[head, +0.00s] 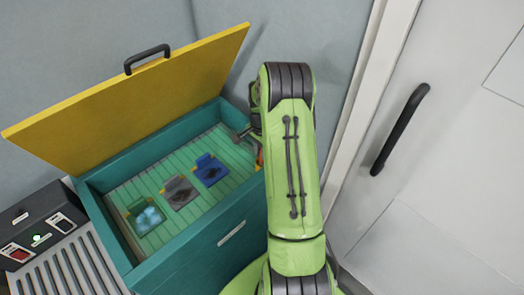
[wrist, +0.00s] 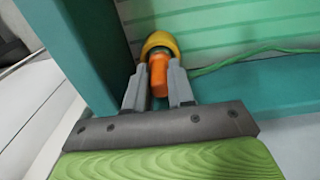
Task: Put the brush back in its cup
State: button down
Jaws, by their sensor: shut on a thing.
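My gripper (wrist: 158,72) is shut on the orange handle of the brush (wrist: 159,76) in the wrist view. A rounded yellow, cup-like piece (wrist: 159,41) shows just beyond the fingertips, around the far end of the orange part. I cannot tell how deep the brush sits in it. Both are at an inner corner of the teal box (wrist: 72,35). In the head view a sliver of orange (head: 259,157) shows beside my green arm, which hides most of the gripper and the cup.
The yellow lid (head: 130,100) of the teal box stands open at the back. Three small trays, green (head: 144,216), grey (head: 180,192) and blue (head: 210,169), lie on its slatted floor. A thin green cord (wrist: 235,55) runs from near the cup. A control panel (head: 40,235) stands at left.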

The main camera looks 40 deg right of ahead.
jog(key=shift+f+b, duration=0.35)
jog(key=shift+f, duration=0.15)
jog(key=c, duration=0.9)
grip_release()
notch_tip(320, 180, up, 10)
jog(key=p, duration=0.6)
jog(key=shift+f+p, duration=0.1)
jog(key=shift+p, duration=0.3)
jog(key=shift+f, duration=0.1)
